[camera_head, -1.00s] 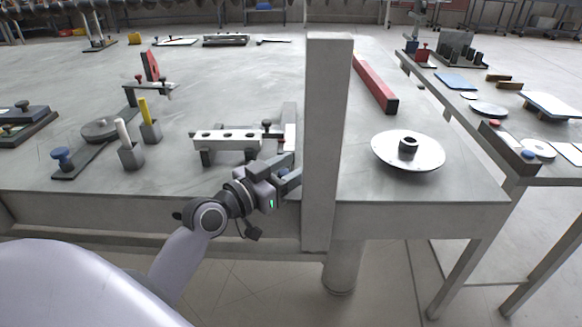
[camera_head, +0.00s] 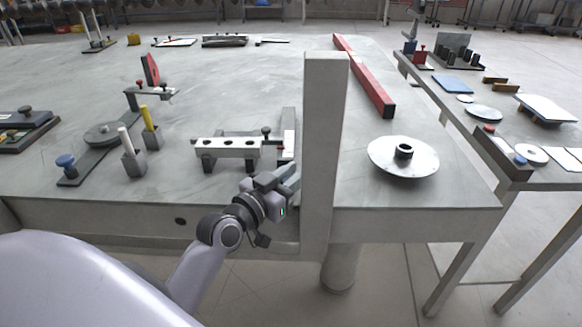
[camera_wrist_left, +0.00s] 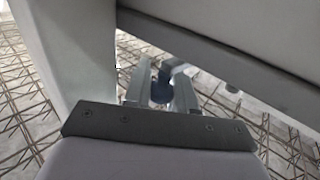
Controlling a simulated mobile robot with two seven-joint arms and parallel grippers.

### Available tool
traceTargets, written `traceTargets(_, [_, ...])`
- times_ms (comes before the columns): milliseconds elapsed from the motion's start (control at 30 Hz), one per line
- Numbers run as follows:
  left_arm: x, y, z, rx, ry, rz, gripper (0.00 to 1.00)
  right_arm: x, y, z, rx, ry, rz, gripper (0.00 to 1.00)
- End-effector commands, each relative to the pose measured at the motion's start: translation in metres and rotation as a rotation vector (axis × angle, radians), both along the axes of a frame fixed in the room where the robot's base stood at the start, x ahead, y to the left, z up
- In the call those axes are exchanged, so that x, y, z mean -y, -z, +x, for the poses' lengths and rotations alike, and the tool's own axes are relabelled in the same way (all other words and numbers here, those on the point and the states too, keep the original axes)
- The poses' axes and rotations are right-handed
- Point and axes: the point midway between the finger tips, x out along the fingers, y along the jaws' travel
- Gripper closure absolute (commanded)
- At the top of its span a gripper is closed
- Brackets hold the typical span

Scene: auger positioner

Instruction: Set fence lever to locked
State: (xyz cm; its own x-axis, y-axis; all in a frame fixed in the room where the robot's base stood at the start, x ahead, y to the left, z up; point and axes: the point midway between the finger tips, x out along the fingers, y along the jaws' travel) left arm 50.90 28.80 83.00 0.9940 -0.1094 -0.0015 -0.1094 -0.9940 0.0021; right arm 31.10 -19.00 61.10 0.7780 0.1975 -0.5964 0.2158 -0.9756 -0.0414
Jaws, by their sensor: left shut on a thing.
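My left gripper (camera_head: 290,180) is at the table's front edge, just left of an upright grey post (camera_head: 325,150). In the left wrist view the two fingers of my left gripper (camera_wrist_left: 160,82) are closed around a small dark blue, rounded piece (camera_wrist_left: 160,92). It may be the fence lever's grip, but most of it is hidden by the fingers. In the head view the held piece is hidden behind the gripper and I cannot make out the lever's position. My right gripper is not in view.
A light bar with holes (camera_head: 227,148) stands on dark feet behind the gripper. A round metal disc (camera_head: 403,158) lies right of the post. A red bar (camera_head: 372,85) lies behind it. A blue-knobbed fixture (camera_head: 66,162) is at left. The post closely bounds the gripper's right side.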

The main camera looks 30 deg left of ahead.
Motion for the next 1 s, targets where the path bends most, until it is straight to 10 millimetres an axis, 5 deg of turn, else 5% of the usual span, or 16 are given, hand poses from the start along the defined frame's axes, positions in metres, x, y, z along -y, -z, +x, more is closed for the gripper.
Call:
traceTargets(300, [0.0,-0.001,0.0,0.005,-0.008,0.005,1.0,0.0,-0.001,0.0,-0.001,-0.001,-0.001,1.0])
traceTargets(333, [0.0,-0.001,0.0,0.005,-0.008,0.005,0.72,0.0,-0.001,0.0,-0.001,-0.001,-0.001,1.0])
traceTargets(400, [0.0,-0.001,0.0,0.005,-0.008,0.005,0.53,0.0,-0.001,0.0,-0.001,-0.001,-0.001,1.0])
traceTargets(1000, [-0.001,0.004,0.0,0.002,0.019,0.003,0.53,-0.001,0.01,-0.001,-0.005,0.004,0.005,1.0])
